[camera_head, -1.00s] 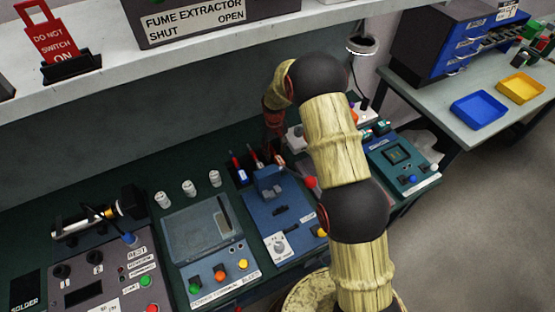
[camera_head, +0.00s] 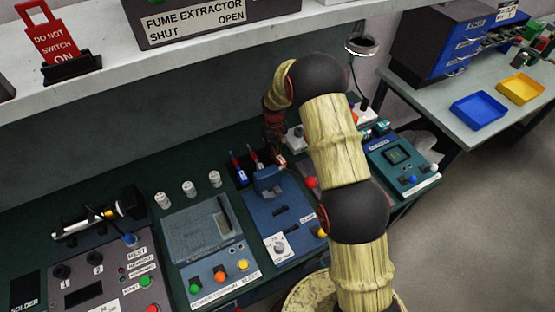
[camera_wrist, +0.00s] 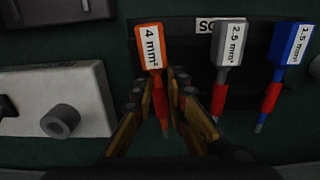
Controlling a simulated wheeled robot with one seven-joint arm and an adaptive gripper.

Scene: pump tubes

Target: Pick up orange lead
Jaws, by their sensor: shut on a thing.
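The orange lead (camera_wrist: 149,45) has an orange head with a white "4 mm²" label and a red lower sleeve. In the wrist view it stands between the fingers of my gripper (camera_wrist: 161,82), which is shut on it just below the head. A grey "2.5 mm²" lead (camera_wrist: 230,45) and a blue "1.5 mm²" lead (camera_wrist: 292,45) stand to its right, apart from the fingers. In the head view my gripper (camera_head: 277,145) is low over the back of the bench, and the orange lead is hard to make out there.
A white block with a round grey knob (camera_wrist: 60,121) sits left of my gripper in the wrist view. In the head view a blue device (camera_head: 284,216) stands in front of the leads. The shelf (camera_head: 200,63) overhangs the back of the bench.

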